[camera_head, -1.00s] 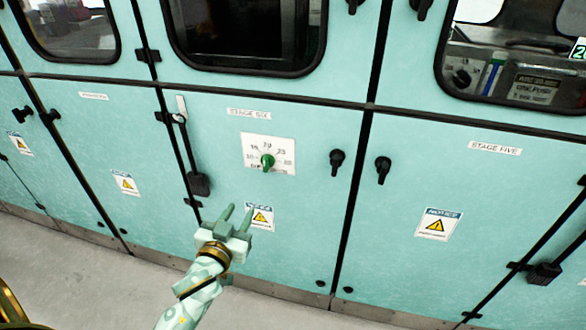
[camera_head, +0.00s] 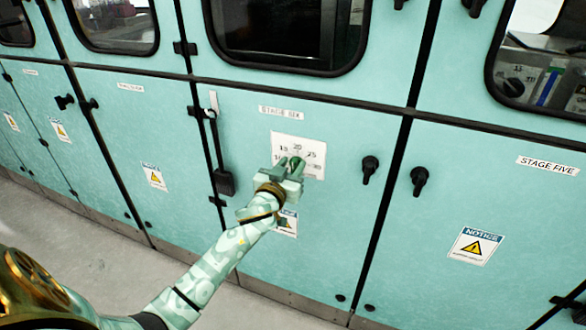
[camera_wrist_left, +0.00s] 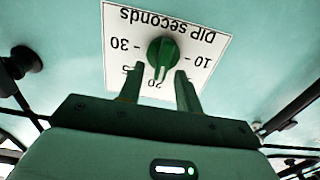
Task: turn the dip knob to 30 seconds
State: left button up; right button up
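The green dip knob (camera_wrist_left: 162,52) sits on a white dial plate (camera_wrist_left: 112,35) marked "DIP seconds", upside down in the left wrist view. Its ridge points near the 20 mark; 30 is on the left there and 10 on the right. In the head view the plate (camera_head: 312,147) is on the Stage Six door and the knob (camera_head: 297,161) is partly hidden by my gripper. My left gripper (camera_head: 289,163) is open. Its fingers (camera_wrist_left: 159,72) stand on either side of the knob's pointer end, with gaps visible. My right gripper is not in view.
The Stage Six door (camera_head: 330,240) has a dark latch (camera_head: 370,168) right of the dial and a black handle (camera_head: 223,182) on a rod to its left. A notice sticker (camera_head: 290,224) is below the dial. Grey floor (camera_head: 60,240) lies in front.

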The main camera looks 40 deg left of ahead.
pick_arm(q)
jog(key=shift+w+a, duration=0.1)
jog(key=shift+w, duration=0.2)
grip_shut()
